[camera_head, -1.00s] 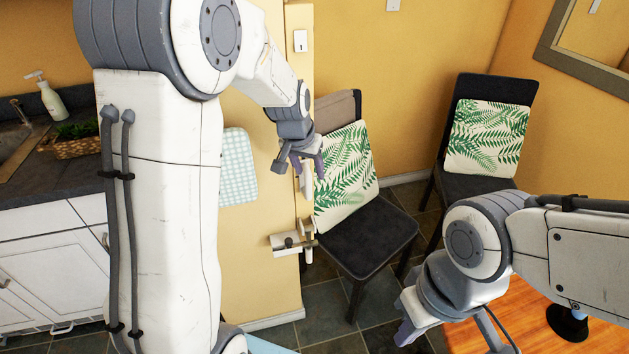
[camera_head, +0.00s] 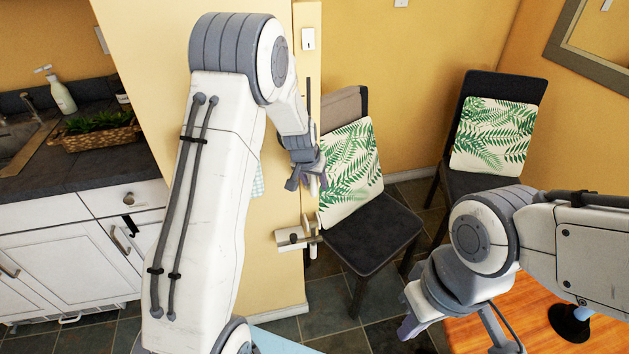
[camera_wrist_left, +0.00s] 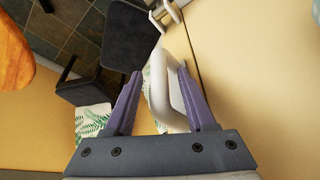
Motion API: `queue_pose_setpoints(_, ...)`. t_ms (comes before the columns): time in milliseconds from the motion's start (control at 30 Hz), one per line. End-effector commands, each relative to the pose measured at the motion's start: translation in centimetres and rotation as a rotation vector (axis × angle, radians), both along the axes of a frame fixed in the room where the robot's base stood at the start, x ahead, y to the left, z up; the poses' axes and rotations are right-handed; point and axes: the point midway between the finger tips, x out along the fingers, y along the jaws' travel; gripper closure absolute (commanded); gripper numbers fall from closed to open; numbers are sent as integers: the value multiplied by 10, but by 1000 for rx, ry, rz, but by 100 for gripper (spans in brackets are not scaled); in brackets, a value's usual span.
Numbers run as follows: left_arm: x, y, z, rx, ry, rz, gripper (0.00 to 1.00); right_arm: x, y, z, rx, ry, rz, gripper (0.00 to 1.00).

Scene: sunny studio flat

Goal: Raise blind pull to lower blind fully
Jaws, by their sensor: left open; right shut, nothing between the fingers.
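A white loop-shaped handle (camera_wrist_left: 168,92), seemingly the blind pull, stands between the fingers of my open left gripper (camera_wrist_left: 160,73) in the left wrist view. I cannot tell whether the fingers touch it. In the head view my left gripper (camera_head: 307,185) is at the edge of the yellow wall, and a sliver of the white handle (camera_head: 314,187) shows beside its fingers. A dark thin vertical rod (camera_head: 308,98) shows above the gripper. The blind itself is not in view. My right gripper (camera_head: 405,326) is shut and empty at the lower right.
A white bracket (camera_head: 291,238) juts from the wall edge below my left gripper. A dark chair (camera_head: 368,236) with a leaf-print cushion stands close to the right, another chair (camera_head: 497,122) farther back. A wooden table (camera_head: 543,314) lies under my right arm. A counter (camera_head: 95,168) is left.

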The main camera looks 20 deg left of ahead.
Motion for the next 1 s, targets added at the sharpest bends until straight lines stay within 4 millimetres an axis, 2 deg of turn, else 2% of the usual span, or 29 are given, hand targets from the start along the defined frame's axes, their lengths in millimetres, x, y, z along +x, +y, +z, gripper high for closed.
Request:
queue_pose_setpoints(100,0,0,0,0,0,0,44,0,0,0,0,0,0,100)
queue_pose_setpoints(133,0,0,0,0,0,0,48,0,0,0,0,0,0,100)
queue_pose_setpoints(267,0,0,0,0,1,0,98,0,0,0,0,0,0,100)
queue_pose_setpoints(300,0,0,0,0,1,0,100,0,0,0,0,0,0,100)
queue_pose_setpoints(1000,-1,0,0,1,2,-2,100,0,0,0,0,0,0,100)
